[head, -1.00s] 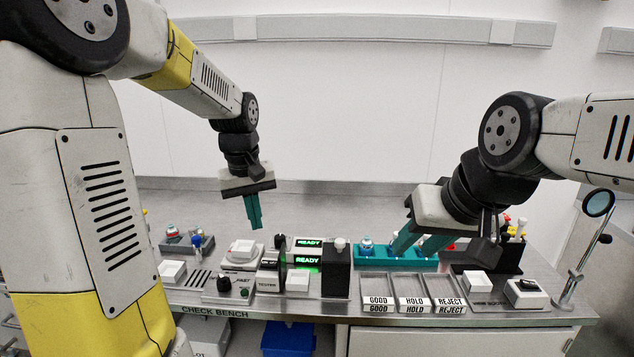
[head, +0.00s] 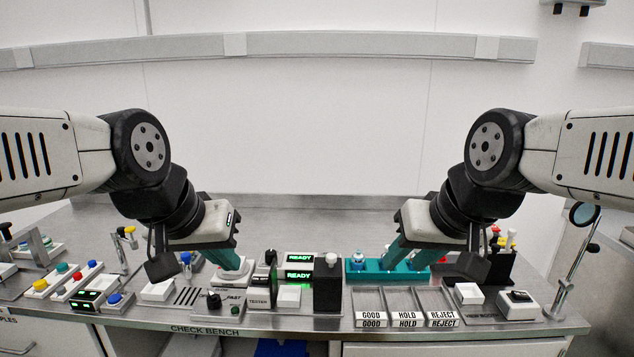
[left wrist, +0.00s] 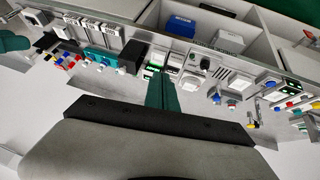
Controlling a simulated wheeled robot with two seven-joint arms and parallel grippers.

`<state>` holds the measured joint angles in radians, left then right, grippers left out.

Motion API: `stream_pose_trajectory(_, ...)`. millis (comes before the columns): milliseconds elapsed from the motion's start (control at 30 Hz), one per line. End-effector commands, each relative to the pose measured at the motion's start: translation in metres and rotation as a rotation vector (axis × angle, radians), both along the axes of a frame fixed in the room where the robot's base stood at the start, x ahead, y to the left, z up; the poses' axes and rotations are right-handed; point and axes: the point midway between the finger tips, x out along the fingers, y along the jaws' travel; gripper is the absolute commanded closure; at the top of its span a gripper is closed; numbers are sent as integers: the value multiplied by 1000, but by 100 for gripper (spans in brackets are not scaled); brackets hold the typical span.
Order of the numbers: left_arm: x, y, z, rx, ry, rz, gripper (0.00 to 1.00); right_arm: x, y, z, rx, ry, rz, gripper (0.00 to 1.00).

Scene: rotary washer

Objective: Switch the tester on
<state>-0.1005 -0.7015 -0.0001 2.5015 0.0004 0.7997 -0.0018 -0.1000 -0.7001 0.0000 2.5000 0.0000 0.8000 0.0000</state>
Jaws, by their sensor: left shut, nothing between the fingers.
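The tester (head: 258,302) stands at the front middle of the bench, a labelled block with a dark upright part beside it. Two green READY displays (head: 299,275) are lit just right of it. They also show as small green patches in the left wrist view (left wrist: 152,71). My left gripper (head: 236,264), with teal fingers, is shut and empty, above and behind the area left of the tester. Its closed fingers also show in the left wrist view (left wrist: 162,95).
A box with a black knob (head: 214,299), marked FAST, stands left of the tester. A tall black block (head: 328,285) stands to the right. The teal rack (head: 358,274) and GOOD, HOLD and REJECT trays (head: 407,302) lie further right. Coloured buttons (head: 62,268) fill the left end.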

Motion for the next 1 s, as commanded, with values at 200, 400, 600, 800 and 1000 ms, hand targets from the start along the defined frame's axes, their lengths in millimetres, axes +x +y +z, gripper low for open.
stream_pose_trajectory(200,12,1,4,0,30,-2,100,0,0,0,0,0,0,64)
stream_pose_trajectory(400,54,3,11,11,130,-7,100,0,0,0,0,0,0,64)
stream_pose_trajectory(600,108,5,7,37,252,-4,100,0,0,0,0,0,0,64)
stream_pose_trajectory(800,163,4,-11,81,369,3,100,0,0,0,0,0,0,64)
stream_pose_trajectory(1000,211,2,-39,136,471,12,100,0,0,0,0,0,0,64)
